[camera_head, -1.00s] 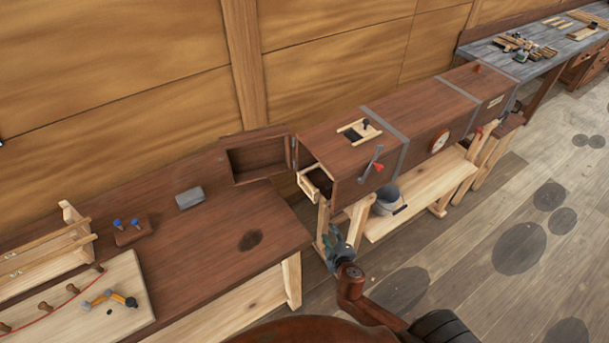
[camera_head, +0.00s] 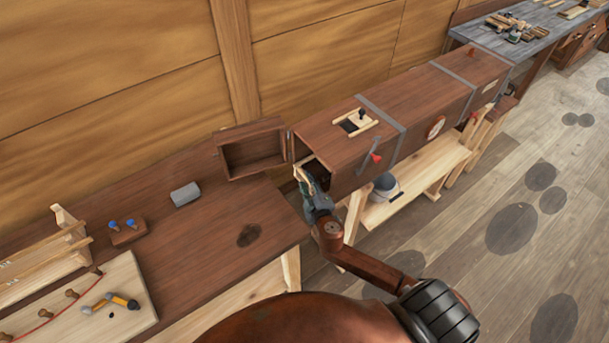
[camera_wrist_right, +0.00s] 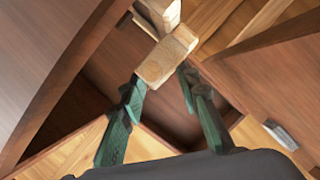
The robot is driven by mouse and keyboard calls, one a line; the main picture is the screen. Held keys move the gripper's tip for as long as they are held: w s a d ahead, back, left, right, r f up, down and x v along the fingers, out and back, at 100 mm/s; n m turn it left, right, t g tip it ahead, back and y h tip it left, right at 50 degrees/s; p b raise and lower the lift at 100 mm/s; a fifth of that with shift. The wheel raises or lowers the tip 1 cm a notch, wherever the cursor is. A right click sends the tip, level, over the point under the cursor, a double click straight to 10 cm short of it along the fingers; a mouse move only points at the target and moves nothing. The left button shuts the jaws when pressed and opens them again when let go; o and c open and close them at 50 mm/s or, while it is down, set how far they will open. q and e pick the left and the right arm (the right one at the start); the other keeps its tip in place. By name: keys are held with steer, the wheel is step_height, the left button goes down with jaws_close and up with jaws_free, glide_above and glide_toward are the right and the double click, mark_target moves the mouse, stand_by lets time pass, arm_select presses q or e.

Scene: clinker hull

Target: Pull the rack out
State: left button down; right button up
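The rack (camera_head: 300,174) shows as a pale wooden end piece at the open near end of the long dark wooden box (camera_head: 340,148). My right gripper (camera_head: 310,191) is at that opening, right up against the rack's end, and hides part of it. In the right wrist view the two green fingers (camera_wrist_right: 160,88) stand apart, with the rack's pale wooden block (camera_wrist_right: 168,56) at their tips. I cannot tell whether either finger touches it. My left gripper is not in view.
The box's square door (camera_head: 252,150) hangs open to the left over the dark workbench (camera_head: 215,222). A grey block (camera_head: 185,194) lies on the bench. A lever with a red knob (camera_head: 376,157) sticks out of the box's front side. A bucket (camera_head: 385,184) stands below.

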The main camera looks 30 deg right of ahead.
mark_target(305, 176)
steer(key=shift+x, duration=1.9)
steer(key=shift+d, duration=0.1)
jaws_close()
